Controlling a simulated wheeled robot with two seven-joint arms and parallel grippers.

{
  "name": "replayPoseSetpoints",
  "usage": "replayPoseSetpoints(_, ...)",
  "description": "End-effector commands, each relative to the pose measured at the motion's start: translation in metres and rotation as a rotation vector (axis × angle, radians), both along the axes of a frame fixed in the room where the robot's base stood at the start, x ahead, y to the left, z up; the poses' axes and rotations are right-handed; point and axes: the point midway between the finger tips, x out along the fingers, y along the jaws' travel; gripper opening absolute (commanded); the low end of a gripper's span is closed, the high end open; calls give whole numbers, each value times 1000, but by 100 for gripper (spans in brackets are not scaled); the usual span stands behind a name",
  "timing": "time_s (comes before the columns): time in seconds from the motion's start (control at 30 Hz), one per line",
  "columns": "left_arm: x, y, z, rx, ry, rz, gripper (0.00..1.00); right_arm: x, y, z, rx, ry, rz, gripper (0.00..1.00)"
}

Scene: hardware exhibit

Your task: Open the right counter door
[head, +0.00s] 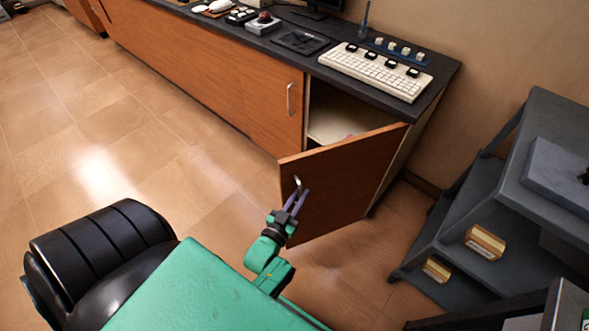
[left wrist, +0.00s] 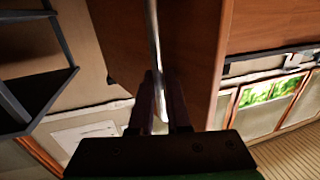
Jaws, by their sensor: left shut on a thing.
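The right counter door (head: 345,178) is brown wood and stands swung well out from the counter, at the right end. The cabinet opening (head: 340,120) behind it shows a pale interior shelf, partly hidden by the door. My left gripper (head: 297,193) is at the door's metal handle (head: 297,181), near the door's free edge. In the left wrist view, the handle (left wrist: 153,40) runs down between the two fingers of the left gripper (left wrist: 160,105), which are shut on it. My right gripper is not in view.
The dark countertop (head: 450,75) carries a keyboard (head: 375,72) and small devices. A closed neighbouring door (head: 265,100) has its own handle. A grey shelf unit (head: 480,215) stands close on the right. Open tiled floor (head: 130,140) lies to the left.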

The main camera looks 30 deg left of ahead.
Motion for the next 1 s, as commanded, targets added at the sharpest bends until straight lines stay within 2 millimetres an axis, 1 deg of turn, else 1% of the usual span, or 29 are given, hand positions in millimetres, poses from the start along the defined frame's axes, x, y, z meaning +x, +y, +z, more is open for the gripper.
replayPoseSetpoints(0.1, 0, -4, 1, 1, -3, -4, 0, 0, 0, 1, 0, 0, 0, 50)
replayPoseSetpoints(0.43, 0, -4, 1, 1, -3, -4, 0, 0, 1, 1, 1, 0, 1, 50)
replayPoseSetpoints(0.47, 0, -4, 1, 0, -3, -4, 26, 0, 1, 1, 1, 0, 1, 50)
replayPoseSetpoints(0.5, 0, -4, 1, 0, -3, -4, 27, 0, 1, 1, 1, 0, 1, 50)
replayPoseSetpoints(0.83, -4, -3, 0, 0, -1, -3, 27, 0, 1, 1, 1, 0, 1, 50)
replayPoseSetpoints(0.93, -14, -4, -1, 0, 2, -3, 27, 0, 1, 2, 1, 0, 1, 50)
replayPoseSetpoints(1.0, -26, -5, 0, 0, 2, -2, 27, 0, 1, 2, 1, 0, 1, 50)
